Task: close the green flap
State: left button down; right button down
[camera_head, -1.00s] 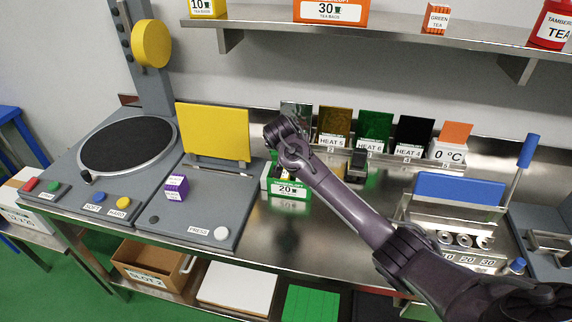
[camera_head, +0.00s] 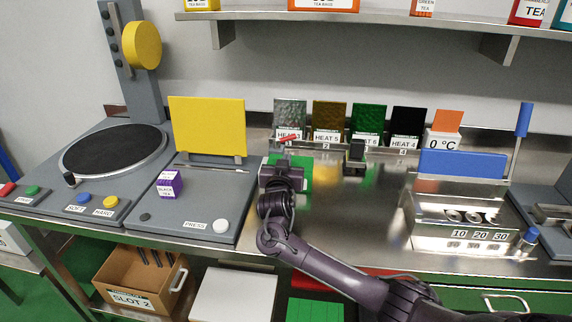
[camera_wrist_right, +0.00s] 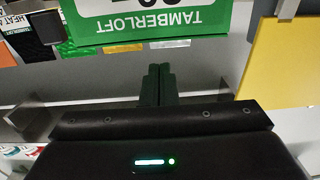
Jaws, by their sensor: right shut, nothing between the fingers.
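A green tea box stands on the steel counter beside the grey press unit. In the head view its green part (camera_head: 303,174) shows to the right of my right gripper (camera_head: 276,168), which hides much of the box. In the right wrist view the box's green face with a white TAMBERLOFT label (camera_wrist_right: 148,22) appears upside down at the top. My right gripper (camera_wrist_right: 159,74) has its fingers together and empty, just below that face in the picture. I cannot tell whether the fingers touch it, nor how far the flap is folded. My left gripper is not in view.
A yellow panel (camera_head: 207,126) stands upright on the press unit at left, with a purple box (camera_head: 169,183) before it. Several heat sample plates (camera_head: 329,121) line the back. A steel machine with a blue panel (camera_head: 462,163) stands right. Counter between is mostly clear.

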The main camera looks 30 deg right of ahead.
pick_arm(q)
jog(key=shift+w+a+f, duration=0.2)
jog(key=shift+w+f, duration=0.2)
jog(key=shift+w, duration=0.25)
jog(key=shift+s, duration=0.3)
